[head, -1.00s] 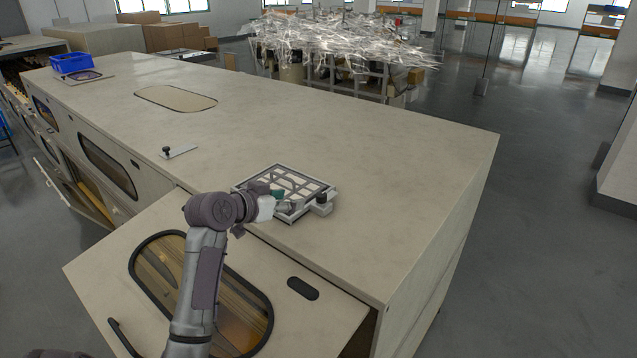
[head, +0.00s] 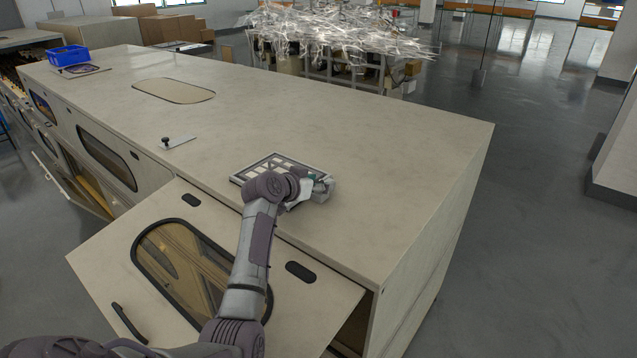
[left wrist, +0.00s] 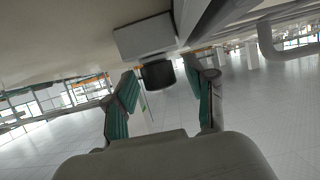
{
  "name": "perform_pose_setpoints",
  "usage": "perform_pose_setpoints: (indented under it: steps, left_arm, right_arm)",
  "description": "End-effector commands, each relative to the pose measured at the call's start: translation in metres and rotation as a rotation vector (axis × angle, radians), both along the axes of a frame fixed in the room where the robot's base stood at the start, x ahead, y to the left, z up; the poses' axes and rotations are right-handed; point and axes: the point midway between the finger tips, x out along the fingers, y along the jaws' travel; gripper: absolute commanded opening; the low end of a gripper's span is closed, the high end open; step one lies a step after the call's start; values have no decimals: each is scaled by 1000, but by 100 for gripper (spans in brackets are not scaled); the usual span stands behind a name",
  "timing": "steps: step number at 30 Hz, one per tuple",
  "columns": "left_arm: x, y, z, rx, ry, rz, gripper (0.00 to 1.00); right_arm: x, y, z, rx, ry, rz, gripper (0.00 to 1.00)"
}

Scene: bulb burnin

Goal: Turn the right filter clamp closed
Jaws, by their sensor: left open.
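The filter frame (head: 268,161), a pale grid in a grey surround, lies flat near the front edge of the bench top. My left gripper (head: 318,183) is at its right end and, with the arm, covers its front right part and the right clamp. In the left wrist view the clamp shows as a grey block (left wrist: 145,38) with a black round knob (left wrist: 158,75). The left gripper's teal-padded fingers (left wrist: 162,85) are open, one on each side of the knob. I cannot tell whether they touch it. My right gripper is out of view.
A small plate with a black knob (head: 178,142) lies left of the frame on the bench top (head: 380,150). A windowed panel (head: 90,255) juts out in front, below my arm. A blue bin (head: 69,56) stands far left. The bench top right of the frame is clear.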

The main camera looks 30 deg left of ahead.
Motion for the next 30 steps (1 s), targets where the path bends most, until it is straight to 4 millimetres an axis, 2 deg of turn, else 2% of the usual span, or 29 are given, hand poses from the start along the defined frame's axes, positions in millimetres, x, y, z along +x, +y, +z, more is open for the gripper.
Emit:
perform_pose_setpoints:
  steps: [5, 12, 15, 23, 30]
  left_arm:
    - [0, 0, 0, 0, 0, 0, 54]
    - [0, 0, 0, 0, 0, 0, 14]
    - [0, 0, 0, 0, 0, 0, 0]
    - [0, 0, 0, 1, 0, 21, 0]
    - [0, -1, 0, 1, 0, 131, 0]
  right_arm:
    - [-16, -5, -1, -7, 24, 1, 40]
    - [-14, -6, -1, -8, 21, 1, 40]
    - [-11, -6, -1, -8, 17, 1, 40]
    - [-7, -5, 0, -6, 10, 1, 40]
    - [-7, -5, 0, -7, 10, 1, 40]
